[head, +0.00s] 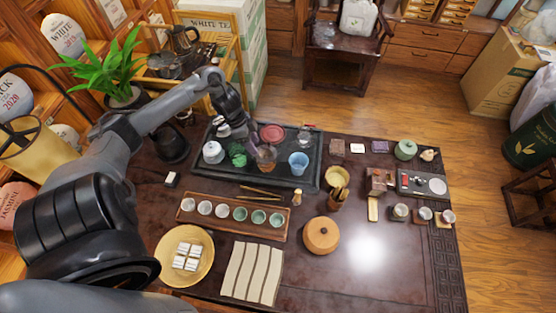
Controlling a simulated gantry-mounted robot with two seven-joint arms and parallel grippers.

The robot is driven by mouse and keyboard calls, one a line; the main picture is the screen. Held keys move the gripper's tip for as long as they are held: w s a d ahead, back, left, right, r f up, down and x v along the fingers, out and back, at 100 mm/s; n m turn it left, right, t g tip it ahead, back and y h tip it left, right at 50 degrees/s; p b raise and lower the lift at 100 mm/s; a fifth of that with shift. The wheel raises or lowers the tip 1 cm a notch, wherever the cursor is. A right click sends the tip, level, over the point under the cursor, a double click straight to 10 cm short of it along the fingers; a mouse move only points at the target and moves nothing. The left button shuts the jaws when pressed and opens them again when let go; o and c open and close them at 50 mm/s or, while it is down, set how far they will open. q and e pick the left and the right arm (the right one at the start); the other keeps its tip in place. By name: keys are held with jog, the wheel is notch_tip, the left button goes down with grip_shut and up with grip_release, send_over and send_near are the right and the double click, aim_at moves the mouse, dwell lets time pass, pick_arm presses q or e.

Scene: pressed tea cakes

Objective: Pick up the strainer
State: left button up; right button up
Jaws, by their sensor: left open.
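My left gripper (251,138) is open and points down over the dark tea tray (313,181), just above and beside a brownish glass pitcher (266,158). I cannot clearly make out the strainer; it may be among the small pieces near the gripper, which hides part of that area. A green piece (237,154) and a white lidded pot (213,152) stand on the tray to the left of the gripper. A red round piece (271,133) lies behind the pitcher. My right gripper is not in view.
A blue cup (299,163) and a clear glass piece (305,136) stand right of the pitcher. A wooden cup tray (231,228) with several cups lies in front. The front right table is clear.

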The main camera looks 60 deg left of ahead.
aim_at(268, 141)
pick_arm(q)
jog(key=shift+t+y, duration=0.5)
jog(key=shift+t, duration=0.1)
jog(key=w+a, duration=0.1)
jog(key=w+a+b, duration=0.1)
jog(key=w, duration=0.1)
jog(key=w+a+f+b, duration=0.1)
jog(key=w, duration=0.1)
jog(key=shift+b+x, duration=0.4)
jog(key=shift+x, duration=2.3)
jog(key=shift+w+f, duration=0.35)
jog(key=shift+f, duration=0.1)
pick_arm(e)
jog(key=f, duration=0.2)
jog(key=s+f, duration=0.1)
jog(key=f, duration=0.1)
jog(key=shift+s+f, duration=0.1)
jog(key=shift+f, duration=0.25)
pick_arm(q)
jog(key=shift+c, duration=0.2)
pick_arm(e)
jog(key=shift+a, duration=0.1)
pick_arm(q)
grip_shut()
